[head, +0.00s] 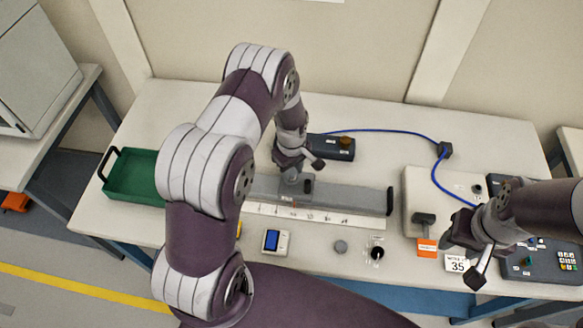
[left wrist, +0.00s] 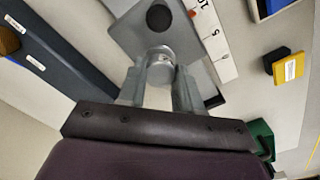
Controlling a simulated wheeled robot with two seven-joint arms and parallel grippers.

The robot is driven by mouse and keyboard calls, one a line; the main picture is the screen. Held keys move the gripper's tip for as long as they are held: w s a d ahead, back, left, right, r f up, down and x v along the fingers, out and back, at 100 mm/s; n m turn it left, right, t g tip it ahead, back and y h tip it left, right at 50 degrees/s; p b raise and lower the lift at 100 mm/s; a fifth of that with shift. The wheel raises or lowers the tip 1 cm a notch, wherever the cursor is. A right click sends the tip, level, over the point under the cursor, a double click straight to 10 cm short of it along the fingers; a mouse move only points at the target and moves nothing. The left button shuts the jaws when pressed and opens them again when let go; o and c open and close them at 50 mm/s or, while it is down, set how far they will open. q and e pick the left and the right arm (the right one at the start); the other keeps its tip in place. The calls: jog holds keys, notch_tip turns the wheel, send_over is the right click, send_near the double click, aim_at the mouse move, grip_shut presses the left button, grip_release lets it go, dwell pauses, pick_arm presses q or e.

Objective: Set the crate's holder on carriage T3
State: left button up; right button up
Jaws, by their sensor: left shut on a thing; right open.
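My left gripper (head: 292,172) is over the grey rail (head: 350,197) and shut on a small grey round holder. In the left wrist view, the holder (left wrist: 160,58) sits between the fingertips (left wrist: 160,82), at the edge of a grey carriage plate (left wrist: 145,25) with a dark round spot. I cannot tell whether the holder touches the plate. The carriage (head: 302,184) is on the rail in the head view; no T3 label is readable. The green crate (head: 122,192) stands at the table's left, partly behind my left arm. My right gripper (head: 472,257) is open and empty at the right.
A number scale (head: 335,217) runs along the rail's front. A dark box (head: 332,148) with a blue cable stands behind it. In front are a blue-screened meter (head: 275,242), a grey disc (head: 340,247) and a black knob (head: 377,253). A control panel (head: 543,262) is at the right.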

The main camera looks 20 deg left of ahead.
pick_arm(q)
jog(key=shift+f+b, duration=0.45)
jog(key=shift+f, duration=0.15)
dwell(0.4)
jog(key=o, duration=1.1)
notch_tip(320, 180, up, 13)
jog(key=shift+f+b, duration=0.1)
jog(key=shift+b, duration=1)
jog(key=shift+s, duration=0.1)
